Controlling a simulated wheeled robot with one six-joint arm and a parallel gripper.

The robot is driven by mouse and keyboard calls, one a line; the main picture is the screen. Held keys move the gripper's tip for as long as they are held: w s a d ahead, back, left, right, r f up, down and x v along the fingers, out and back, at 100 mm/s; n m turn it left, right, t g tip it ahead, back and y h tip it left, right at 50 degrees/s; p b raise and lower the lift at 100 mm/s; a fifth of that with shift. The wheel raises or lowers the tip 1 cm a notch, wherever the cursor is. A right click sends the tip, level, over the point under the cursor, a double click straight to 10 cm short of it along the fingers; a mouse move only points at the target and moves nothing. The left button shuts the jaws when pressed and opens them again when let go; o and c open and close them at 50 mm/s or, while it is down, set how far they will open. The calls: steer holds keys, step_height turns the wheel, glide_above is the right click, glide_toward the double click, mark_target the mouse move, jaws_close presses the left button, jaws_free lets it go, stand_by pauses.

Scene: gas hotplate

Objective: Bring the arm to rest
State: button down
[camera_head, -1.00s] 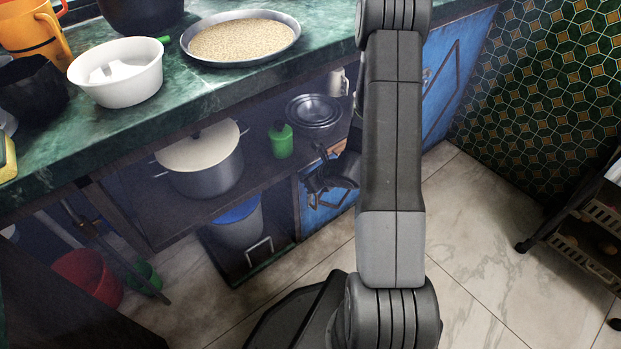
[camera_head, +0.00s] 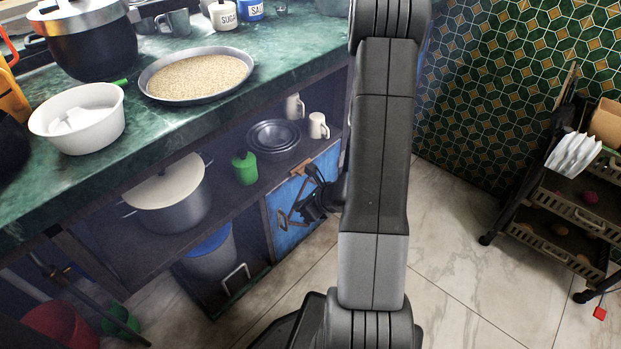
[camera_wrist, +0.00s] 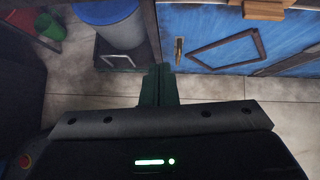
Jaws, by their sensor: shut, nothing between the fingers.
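My gripper (camera_head: 308,205) is the small dark shape left of my arm in the head view, in front of a blue cabinet door (camera_head: 287,232) below the counter. In the wrist view its two dark fingers (camera_wrist: 160,72) are together with nothing between them. They appear over the pale floor tiles, between a grey bin with a blue lid (camera_wrist: 122,28) and the blue door (camera_wrist: 215,30). My arm runs down the middle of the head view and hides part of the cabinet front.
The green counter (camera_head: 215,115) carries a pan of grain (camera_head: 198,76), a white bowl (camera_head: 80,128) and a dark pot (camera_head: 85,40). A lidded pot (camera_head: 170,200) and green bottle (camera_head: 244,168) are on the shelf below. A trolley (camera_head: 560,225) stands right. Floor (camera_head: 465,265) between is clear.

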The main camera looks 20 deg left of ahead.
stand_by(0.3)
steer(key=b, duration=0.3)
glide_toward(270, 203)
step_height(270, 203, down, 4)
steer(key=a, duration=0.2)
steer(key=w+a, duration=0.1)
steer(key=a, duration=0.1)
